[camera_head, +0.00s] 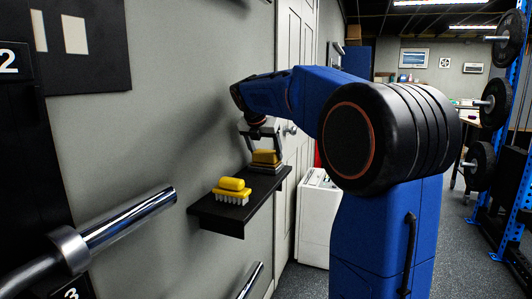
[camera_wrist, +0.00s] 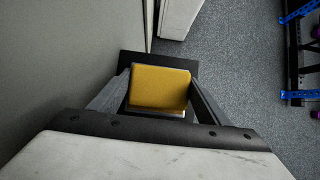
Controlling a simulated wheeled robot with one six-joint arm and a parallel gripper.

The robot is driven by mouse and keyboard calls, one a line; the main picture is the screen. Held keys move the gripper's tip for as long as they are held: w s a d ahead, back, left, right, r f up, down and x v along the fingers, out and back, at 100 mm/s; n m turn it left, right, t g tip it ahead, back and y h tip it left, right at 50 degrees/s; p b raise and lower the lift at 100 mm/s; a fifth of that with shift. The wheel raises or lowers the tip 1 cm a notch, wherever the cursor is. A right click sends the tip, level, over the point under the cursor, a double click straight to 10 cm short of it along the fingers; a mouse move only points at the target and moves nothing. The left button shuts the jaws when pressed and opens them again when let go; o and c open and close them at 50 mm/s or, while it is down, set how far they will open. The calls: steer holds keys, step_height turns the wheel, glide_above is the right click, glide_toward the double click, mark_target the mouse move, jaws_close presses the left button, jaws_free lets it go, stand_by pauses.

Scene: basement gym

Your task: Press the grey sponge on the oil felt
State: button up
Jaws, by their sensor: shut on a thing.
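My gripper (camera_wrist: 159,95) points down over the far end of a small black wall shelf, its fingers closed on the sides of a mustard-yellow block (camera_wrist: 160,88). The block also shows in the head view (camera_head: 265,156). Right under it lies a thin greyish layered piece (camera_head: 266,168), at shelf level; I cannot tell whether it is part of the block, a separate pad or the oil felt. No plainly grey sponge shows apart from this. Whether the block touches the piece below is too small to tell.
The black shelf (camera_head: 235,222) also bears a yellow brush with white bristles (camera_head: 232,192) at its near end. A shiny bar end (camera_head: 128,218) juts in at the left. A white cabinet (camera_head: 318,220) stands beyond the shelf. A weight rack (camera_head: 515,130) is at the right.

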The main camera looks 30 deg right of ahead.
mark_target(266, 151)
steer(key=shift+r, duration=0.1)
stand_by(0.3)
steer(key=shift+r, duration=3.4)
